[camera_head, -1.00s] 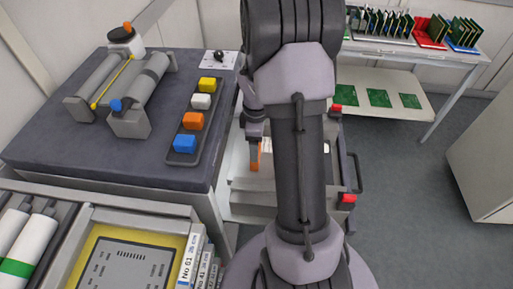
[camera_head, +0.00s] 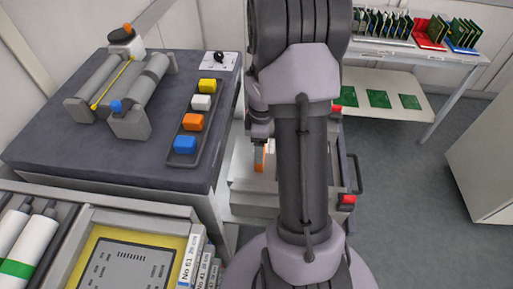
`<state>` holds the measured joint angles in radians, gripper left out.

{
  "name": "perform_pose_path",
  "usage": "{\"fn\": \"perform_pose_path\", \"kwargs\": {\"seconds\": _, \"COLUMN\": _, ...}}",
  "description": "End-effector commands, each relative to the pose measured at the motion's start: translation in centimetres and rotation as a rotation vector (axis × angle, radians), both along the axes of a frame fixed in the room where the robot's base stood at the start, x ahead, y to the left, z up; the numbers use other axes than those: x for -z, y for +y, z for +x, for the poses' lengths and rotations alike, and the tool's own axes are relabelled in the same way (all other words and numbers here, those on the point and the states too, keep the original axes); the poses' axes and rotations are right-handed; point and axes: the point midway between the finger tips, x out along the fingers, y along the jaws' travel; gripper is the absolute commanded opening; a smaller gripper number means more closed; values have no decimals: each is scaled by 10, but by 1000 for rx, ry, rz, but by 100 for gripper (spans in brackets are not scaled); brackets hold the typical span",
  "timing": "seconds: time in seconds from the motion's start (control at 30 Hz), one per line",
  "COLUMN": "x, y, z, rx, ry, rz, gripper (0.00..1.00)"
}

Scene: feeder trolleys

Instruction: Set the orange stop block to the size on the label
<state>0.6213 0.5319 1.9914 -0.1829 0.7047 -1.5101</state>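My arm stands in the middle of the view, and my gripper (camera_head: 259,146) hangs at its left side over a pale trolley (camera_head: 255,196). An orange piece (camera_head: 259,160) shows right at the gripper's lower end. I cannot tell whether the fingers hold it or only stand in front of it. My arm hides most of the trolley. Another orange block (camera_head: 193,122) lies in a dark tray (camera_head: 178,157) on the bench, between a white and a blue block. No size label can be read on the trolley.
The dark bench (camera_head: 60,140) at left carries a roller fixture (camera_head: 130,85) and a switch plate (camera_head: 221,61). Numbered spines (camera_head: 188,264) stand in front. A red-capped corner (camera_head: 347,199) and a handle show right of my arm. Open floor (camera_head: 420,210) lies further right.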

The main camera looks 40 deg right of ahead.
Motion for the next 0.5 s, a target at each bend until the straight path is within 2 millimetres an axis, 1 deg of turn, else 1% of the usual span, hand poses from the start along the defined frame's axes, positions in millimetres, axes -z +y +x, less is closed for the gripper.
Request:
{"fn": "perform_pose_path", "kwargs": {"seconds": 0.03, "x": 10, "y": 4, "z": -8, "rx": 5, "ry": 20, "rz": 16, "gripper": 42}}
{"fn": "perform_pose_path", "kwargs": {"seconds": 0.5, "x": 10, "y": -5, "z": -19, "rx": 5, "ry": 20, "rz": 16, "gripper": 42}}
